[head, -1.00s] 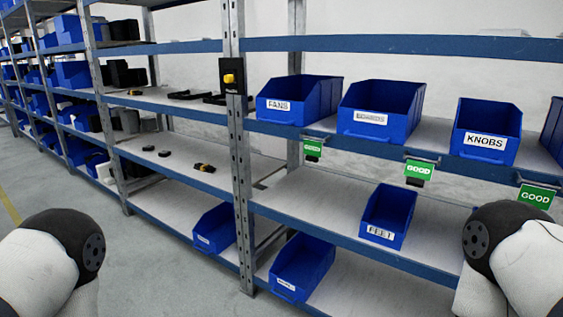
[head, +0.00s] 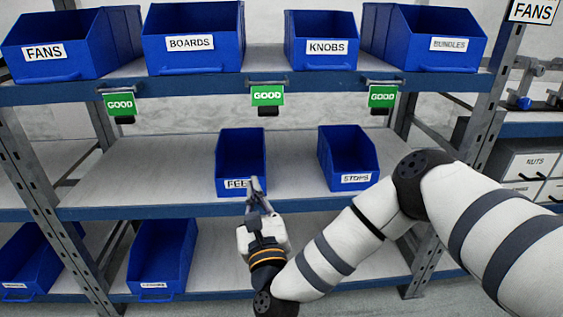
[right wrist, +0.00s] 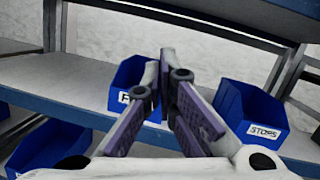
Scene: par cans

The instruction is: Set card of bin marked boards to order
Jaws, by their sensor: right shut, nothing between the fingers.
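The blue bin marked BOARDS (head: 193,55) stands on the upper shelf, between the FANS and KNOBS bins. A green GOOD card (head: 267,96) hangs from the shelf edge below and right of it. Another green GOOD card (head: 119,104) hangs below and left of it. Which one belongs to BOARDS is not certain. My right gripper (head: 254,188) is shut and empty, in front of the FEET bin and below the cards, apart from them. In the right wrist view its fingers (right wrist: 166,62) are together and point up; no card shows there. My left gripper is out of view.
The FANS (head: 75,68), KNOBS (head: 325,58) and BUNDLES (head: 440,62) bins share the upper shelf. A third GOOD card (head: 382,97) hangs at right. The FEET (head: 241,150) and STOPS (head: 347,152) bins stand on the shelf below. A metal post (head: 482,120) stands at right.

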